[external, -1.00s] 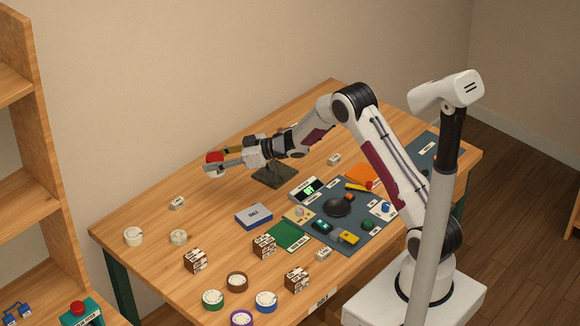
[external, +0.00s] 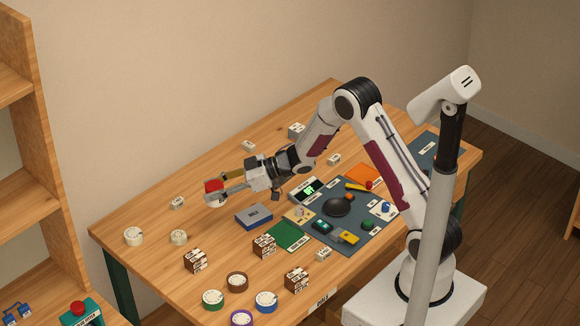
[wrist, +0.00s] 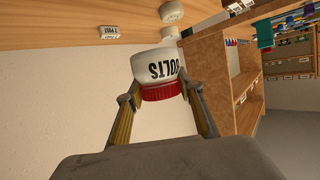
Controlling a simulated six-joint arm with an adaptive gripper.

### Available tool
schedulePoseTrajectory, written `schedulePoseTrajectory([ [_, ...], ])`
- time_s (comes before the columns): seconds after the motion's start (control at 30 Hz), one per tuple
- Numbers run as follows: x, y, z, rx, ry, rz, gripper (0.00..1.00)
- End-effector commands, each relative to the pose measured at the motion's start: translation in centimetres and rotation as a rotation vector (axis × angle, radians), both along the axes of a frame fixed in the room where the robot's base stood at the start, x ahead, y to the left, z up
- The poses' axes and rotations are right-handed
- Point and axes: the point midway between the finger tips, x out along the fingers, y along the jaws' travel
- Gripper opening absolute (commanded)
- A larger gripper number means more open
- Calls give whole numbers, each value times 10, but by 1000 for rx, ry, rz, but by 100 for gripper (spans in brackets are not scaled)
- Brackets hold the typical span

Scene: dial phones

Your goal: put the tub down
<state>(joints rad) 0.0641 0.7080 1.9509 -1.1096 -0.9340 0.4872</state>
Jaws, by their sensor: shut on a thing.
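The tub (external: 213,192) is white with a red lid and sits between the fingers of my gripper (external: 222,186).
A small labelled block (external: 177,203) lies just left of the tub. A blue-grey box (external: 254,216) lies to the right. Bare wood lies between these things.

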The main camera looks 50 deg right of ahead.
Motion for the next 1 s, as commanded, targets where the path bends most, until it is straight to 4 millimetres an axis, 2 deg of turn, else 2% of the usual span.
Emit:
schedulePoseTrajectory([
  [0.1,-26,13,-2,4,3,45,13],
  [0.3,-52,23,-7,10,-4,96,13],
  [0.77,-53,25,-4,5,-32,113,13],
  [1.0,-53,25,-14,6,-29,113,13],
])
